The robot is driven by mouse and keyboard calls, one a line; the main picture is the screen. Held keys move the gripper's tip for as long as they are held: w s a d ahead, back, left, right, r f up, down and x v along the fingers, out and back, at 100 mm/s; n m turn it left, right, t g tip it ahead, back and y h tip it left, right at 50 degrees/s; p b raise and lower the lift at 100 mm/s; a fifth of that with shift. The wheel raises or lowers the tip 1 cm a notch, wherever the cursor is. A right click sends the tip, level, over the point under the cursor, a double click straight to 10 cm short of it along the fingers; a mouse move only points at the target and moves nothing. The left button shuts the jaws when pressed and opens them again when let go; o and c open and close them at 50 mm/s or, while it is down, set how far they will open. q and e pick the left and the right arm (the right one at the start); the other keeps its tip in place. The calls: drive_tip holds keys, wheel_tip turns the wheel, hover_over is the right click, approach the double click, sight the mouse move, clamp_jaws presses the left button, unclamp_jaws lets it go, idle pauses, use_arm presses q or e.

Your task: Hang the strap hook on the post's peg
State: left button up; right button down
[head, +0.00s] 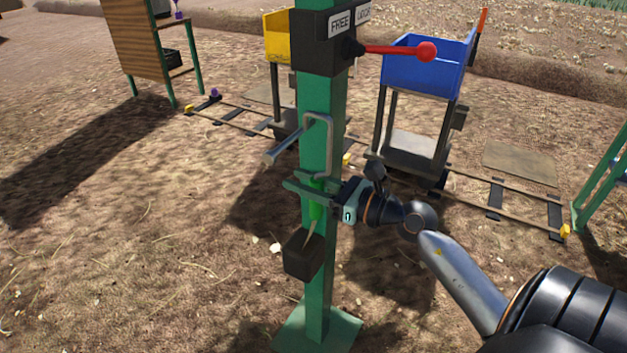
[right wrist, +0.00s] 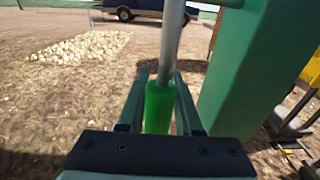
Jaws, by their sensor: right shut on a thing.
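The green post (head: 320,280) stands upright in the middle of the head view. A grey peg (head: 284,147) sticks out from it toward the lower left. The strap hook (head: 331,140) is a bent grey metal rod with a bright green grip (head: 315,209). Its bend is upright in front of the post, close to the peg's base; I cannot tell whether it is over the peg. My right gripper (head: 313,190) is shut on the green grip, which also shows between the fingers in the right wrist view (right wrist: 159,108). My left gripper is not in view.
A dark block (head: 304,255) is on the post below the grip, with a thin pale strap between. A black box with a red lever (head: 395,50) is above. Behind are rails, a blue cart (head: 430,68) and a yellow cart (head: 279,38).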

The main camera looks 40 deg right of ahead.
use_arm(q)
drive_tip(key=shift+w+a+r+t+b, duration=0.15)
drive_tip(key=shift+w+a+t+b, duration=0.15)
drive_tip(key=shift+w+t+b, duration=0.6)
use_arm(e)
drive_tip(key=w+a+f, duration=0.1)
drive_tip(key=w+f, duration=0.2)
drive_tip(key=w, duration=0.1)
drive_tip(key=shift+w+a+f, duration=0.25)
drive_tip(key=shift+a+f, duration=0.15)
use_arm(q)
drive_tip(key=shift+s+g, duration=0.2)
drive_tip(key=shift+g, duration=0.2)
use_arm(e)
drive_tip(key=c, duration=0.8)
unclamp_jaws()
drive_tip(key=shift+c, duration=0.2)
drive_tip(key=o, duration=0.3)
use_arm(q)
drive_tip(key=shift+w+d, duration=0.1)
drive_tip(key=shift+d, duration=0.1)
